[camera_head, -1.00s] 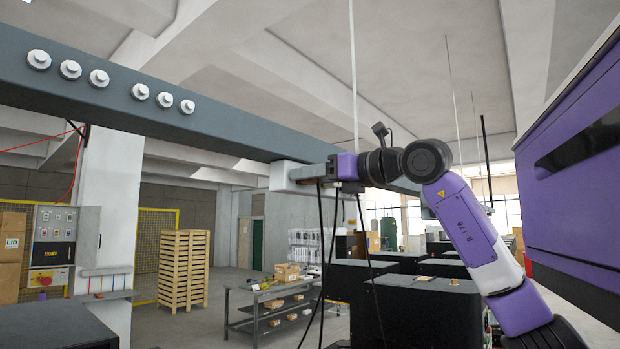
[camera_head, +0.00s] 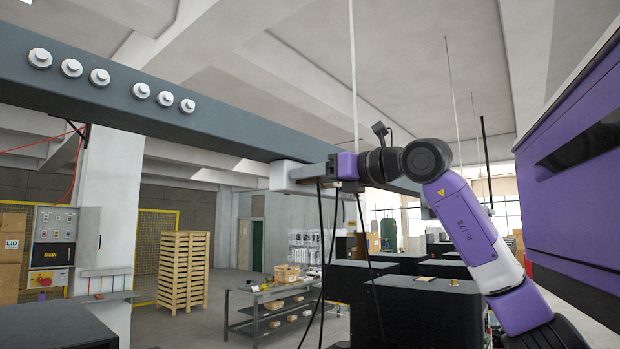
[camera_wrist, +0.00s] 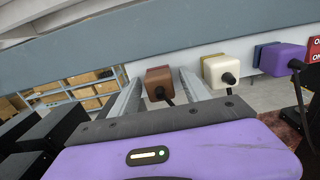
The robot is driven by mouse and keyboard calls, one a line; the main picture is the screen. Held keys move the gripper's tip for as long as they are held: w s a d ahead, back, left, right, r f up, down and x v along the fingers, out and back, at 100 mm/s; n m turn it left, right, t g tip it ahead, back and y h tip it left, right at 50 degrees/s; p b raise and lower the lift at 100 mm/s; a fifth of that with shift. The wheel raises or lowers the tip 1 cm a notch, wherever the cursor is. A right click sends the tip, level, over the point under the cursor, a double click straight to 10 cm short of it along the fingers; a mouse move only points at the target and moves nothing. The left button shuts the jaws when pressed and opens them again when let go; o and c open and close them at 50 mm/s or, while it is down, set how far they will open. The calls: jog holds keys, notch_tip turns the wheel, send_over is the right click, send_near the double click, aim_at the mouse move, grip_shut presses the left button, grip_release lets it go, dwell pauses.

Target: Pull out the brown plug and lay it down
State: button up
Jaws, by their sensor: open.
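The brown plug (camera_wrist: 158,83) shows in the wrist view under the grey beam, with a dark cable running down from it. My gripper (camera_wrist: 160,77) is open, one finger on each side of the brown plug. I cannot tell whether either finger touches it. To its right are a cream-white plug (camera_wrist: 220,71) and a purple plug (camera_wrist: 283,59), each with a black cable. In the head view my gripper (camera_head: 333,168) is at a pale housing (camera_head: 292,177) under the beam. The brown plug cannot be made out there.
The grey beam (camera_head: 230,137) with several white round knobs crosses above. Dark cables (camera_head: 322,250) hang below my gripper. A shelved metal table (camera_head: 262,292) and black cabinets (camera_head: 420,310) stand beyond.

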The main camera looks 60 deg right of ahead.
jog(key=shift+c, duration=0.2)
dwell(0.3)
grip_shut()
jog(key=shift+s+b, duration=0.15)
jog(key=shift+b, duration=0.15)
jog(key=shift+b+v, duration=0.9)
jog(key=shift+v, duration=1.95)
